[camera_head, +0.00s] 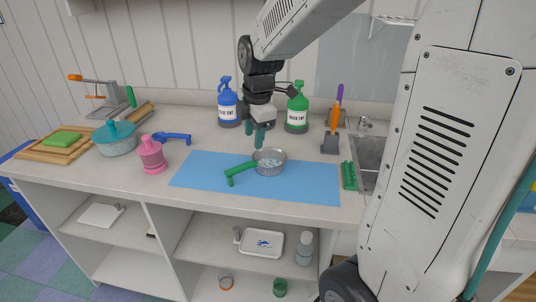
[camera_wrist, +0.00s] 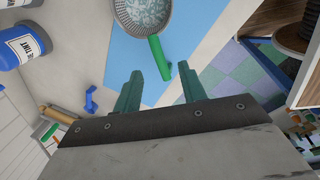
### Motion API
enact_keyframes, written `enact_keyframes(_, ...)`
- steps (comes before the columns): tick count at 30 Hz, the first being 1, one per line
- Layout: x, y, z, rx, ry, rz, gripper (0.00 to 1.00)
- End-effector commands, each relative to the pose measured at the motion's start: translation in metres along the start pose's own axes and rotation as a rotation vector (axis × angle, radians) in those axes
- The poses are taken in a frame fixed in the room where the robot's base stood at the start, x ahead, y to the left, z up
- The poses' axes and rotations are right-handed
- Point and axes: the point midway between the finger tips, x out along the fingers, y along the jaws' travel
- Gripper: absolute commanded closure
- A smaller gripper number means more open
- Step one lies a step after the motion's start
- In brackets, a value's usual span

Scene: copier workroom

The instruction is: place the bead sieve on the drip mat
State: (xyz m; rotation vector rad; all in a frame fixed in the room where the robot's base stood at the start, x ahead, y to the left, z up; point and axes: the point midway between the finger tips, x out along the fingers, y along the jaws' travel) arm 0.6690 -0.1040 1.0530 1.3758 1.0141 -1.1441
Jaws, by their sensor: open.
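The bead sieve (camera_head: 269,160), a round grey mesh bowl with a green handle (camera_head: 240,171), sits on the blue drip mat (camera_head: 315,186) on the counter. Its handle points left in the head view. My gripper (camera_head: 259,140) is open and empty, pointing down just above and behind the bowl. In the wrist view the sieve's bowl (camera_wrist: 143,14) is at the top, on the blue mat (camera_wrist: 200,18). The handle's end shows between the two fingers of my gripper (camera_wrist: 160,80). I see no contact between fingers and handle.
Blue (camera_head: 228,108) and green (camera_head: 297,112) pump bottles stand behind the mat. A pink bottle (camera_head: 152,157), blue scoop (camera_head: 173,137) and teal pot (camera_head: 115,140) stand left. A green rack (camera_head: 349,176) and sink (camera_head: 368,158) are right. The mat's right half is clear.

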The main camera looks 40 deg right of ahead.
Motion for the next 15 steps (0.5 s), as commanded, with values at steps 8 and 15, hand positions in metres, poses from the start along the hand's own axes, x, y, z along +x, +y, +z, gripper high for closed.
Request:
enact_keyframes(8,-0.061,-0.092,-0.031,0.548,-0.001,-0.021,0.59)
enact_keyframes(15,-0.089,-0.187,-0.044,1.106,-0.027,-0.048,0.59)
